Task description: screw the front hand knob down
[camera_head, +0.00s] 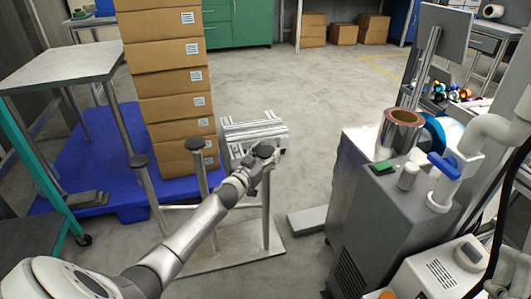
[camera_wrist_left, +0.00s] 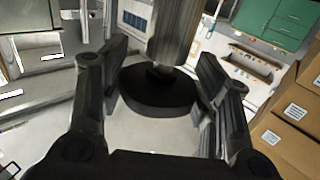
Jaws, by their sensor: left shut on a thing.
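A metal stand with a flat base plate (camera_head: 235,254) and upright posts stands on the floor. My left gripper (camera_head: 262,162) reaches in from the left to the right post (camera_head: 266,215). It is shut on that post's black hand knob, which fills the space between the fingers in the left wrist view (camera_wrist_left: 157,92). A grey cylindrical post meets the knob there. The knob's thread is hidden. My right gripper is not in view.
Stacked cardboard boxes (camera_head: 172,85) stand on a blue pallet (camera_head: 125,214) at left, beside a grey-topped table (camera_head: 66,66). A grey machine cabinet (camera_head: 375,215) with a silver roll (camera_head: 399,137) stands at right. A ribbed metal block (camera_head: 245,132) lies behind the stand. Open floor lies beyond.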

